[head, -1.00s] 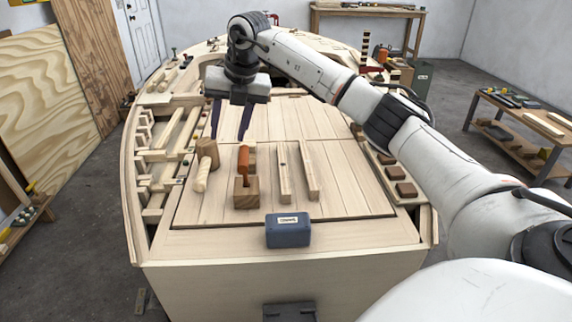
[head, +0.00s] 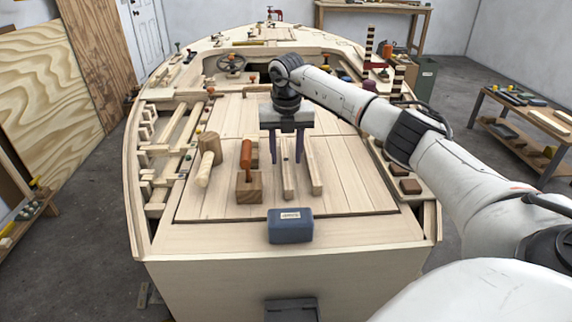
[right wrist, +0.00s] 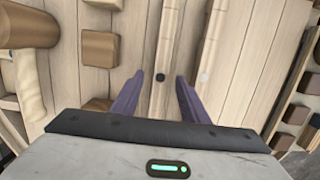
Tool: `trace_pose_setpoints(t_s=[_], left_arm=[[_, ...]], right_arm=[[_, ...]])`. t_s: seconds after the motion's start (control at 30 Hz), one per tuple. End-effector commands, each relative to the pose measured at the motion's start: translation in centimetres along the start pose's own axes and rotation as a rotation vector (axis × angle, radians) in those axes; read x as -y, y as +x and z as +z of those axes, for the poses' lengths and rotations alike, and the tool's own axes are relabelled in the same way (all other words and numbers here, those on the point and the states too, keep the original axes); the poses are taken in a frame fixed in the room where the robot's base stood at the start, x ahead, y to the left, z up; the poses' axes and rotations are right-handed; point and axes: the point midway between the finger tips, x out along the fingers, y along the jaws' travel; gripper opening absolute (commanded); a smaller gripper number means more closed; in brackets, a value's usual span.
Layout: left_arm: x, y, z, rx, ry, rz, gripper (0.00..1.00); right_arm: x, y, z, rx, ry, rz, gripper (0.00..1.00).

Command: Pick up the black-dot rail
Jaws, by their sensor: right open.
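The black-dot rail (right wrist: 163,50) is a pale wooden strip with a black dot, lying lengthwise on the deck; it also shows in the head view (head: 288,184). A similar rail with a pale dot (right wrist: 209,50) lies parallel just to its right, also in the head view (head: 315,178). My right gripper (head: 286,161) is open and empty, pointing down over the black-dot rail. In the right wrist view its purple fingers (right wrist: 161,76) lie on either side of that rail, around the dot. The exact height of the tips is hard to tell. My left gripper is out of view.
Left of the rails stand a wooden block (head: 249,193) with an orange-handled tool (head: 246,160) and a mallet (head: 204,170). A blue box (head: 290,226) sits on the ledge in front. Brown blocks (head: 410,186) line the right side. Deck boards between are bare.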

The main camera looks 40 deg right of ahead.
Motion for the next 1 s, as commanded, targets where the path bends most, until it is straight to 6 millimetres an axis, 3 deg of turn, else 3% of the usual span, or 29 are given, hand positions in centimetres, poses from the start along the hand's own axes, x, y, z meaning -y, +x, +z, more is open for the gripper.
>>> trace_pose_setpoints(t_s=[0.13,0.4,0.67,1.0], left_arm=[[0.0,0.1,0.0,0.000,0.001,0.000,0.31],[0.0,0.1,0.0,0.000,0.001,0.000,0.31],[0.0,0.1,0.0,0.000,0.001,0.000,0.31],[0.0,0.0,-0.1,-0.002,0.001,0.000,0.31]], right_arm=[[0.1,1.8,0.0,-0.002,0.002,0.000,0.41],[0.0,2.0,0.0,0.000,0.000,0.001,0.41],[0.0,2.0,0.0,0.000,0.001,0.001,0.00],[0.0,1.2,0.2,0.003,0.001,0.003,0.00]])
